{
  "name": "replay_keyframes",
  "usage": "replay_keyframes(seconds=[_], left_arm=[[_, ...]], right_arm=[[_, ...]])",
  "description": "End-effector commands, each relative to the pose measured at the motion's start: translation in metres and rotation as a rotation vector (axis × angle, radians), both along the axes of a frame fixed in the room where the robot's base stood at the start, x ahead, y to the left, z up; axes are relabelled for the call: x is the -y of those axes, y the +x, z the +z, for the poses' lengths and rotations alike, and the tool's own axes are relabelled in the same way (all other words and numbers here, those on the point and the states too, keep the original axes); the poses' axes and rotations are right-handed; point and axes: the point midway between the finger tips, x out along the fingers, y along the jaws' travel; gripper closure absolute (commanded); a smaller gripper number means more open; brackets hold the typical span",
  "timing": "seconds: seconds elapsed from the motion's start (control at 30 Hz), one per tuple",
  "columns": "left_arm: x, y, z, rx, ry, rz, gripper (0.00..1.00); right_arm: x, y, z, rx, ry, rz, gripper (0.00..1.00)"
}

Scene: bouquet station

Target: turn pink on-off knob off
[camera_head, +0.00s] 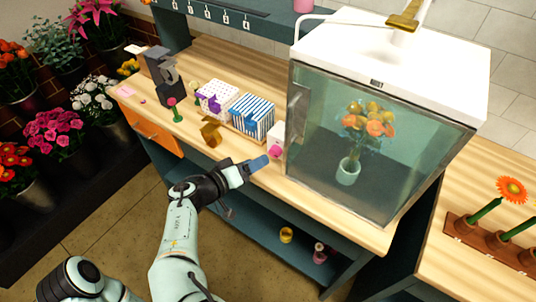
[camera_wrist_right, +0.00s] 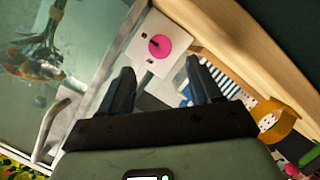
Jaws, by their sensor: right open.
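The pink knob (camera_wrist_right: 160,46) is round and sits on a small white box (camera_wrist_right: 143,62). A short dark mark shows on its face, and small dark marks show on the box around it. In the head view, the pink knob (camera_head: 274,152) is low on the white box (camera_head: 279,133), beside the glass cabinet. My right gripper (camera_head: 258,164) is just in front of and left of the knob. In the wrist view, my right gripper (camera_wrist_right: 162,82) is open, its fingers apart and empty. The knob appears beyond the fingertips, between their lines. My left gripper is not in view.
The glass cabinet (camera_head: 345,215) with a metal handle (camera_head: 297,112) stands close right of the knob; a flower vase (camera_head: 348,170) is inside. Striped (camera_head: 252,115) and dotted (camera_head: 217,97) boxes and a brown-gold holder (camera_head: 211,132) stand to the left on the wooden counter.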

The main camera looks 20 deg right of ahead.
Motion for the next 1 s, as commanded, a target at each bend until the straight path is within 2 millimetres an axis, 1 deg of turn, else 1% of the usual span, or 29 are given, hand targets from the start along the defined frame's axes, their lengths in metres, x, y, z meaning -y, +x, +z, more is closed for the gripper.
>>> replay_keyframes(seconds=[0.03,0.1,0.3,0.5,0.73,0.77,0.8,0.87,0.9,0.93,1.0], left_arm=[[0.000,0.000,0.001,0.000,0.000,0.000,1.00],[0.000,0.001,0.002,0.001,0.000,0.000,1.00],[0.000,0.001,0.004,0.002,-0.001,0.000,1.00],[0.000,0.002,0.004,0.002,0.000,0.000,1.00],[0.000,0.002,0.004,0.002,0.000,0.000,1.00],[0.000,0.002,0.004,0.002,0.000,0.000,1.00],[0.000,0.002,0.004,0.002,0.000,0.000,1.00],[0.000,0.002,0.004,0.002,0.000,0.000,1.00],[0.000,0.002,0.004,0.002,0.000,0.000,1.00],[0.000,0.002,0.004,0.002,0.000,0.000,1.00],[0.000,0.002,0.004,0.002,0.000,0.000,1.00]], right_arm=[[0.011,0.005,-0.003,-0.002,-0.003,-0.005,0.37],[0.023,0.011,-0.006,-0.002,-0.002,-0.004,0.37],[0.046,0.023,-0.014,-0.002,-0.002,-0.001,0.37],[0.054,0.028,-0.017,-0.001,0.000,0.000,0.37],[0.055,0.028,-0.018,-0.001,0.000,0.000,0.37],[0.055,0.028,-0.018,-0.001,0.000,0.000,0.43],[0.055,0.028,-0.018,-0.001,0.000,0.000,0.56],[0.054,0.028,-0.018,-0.001,0.000,0.000,0.76],[0.054,0.028,-0.018,-0.001,0.000,0.000,0.89],[0.054,0.028,-0.017,-0.001,0.000,0.000,0.93],[0.054,0.028,-0.018,-0.001,0.000,0.001,0.93]])
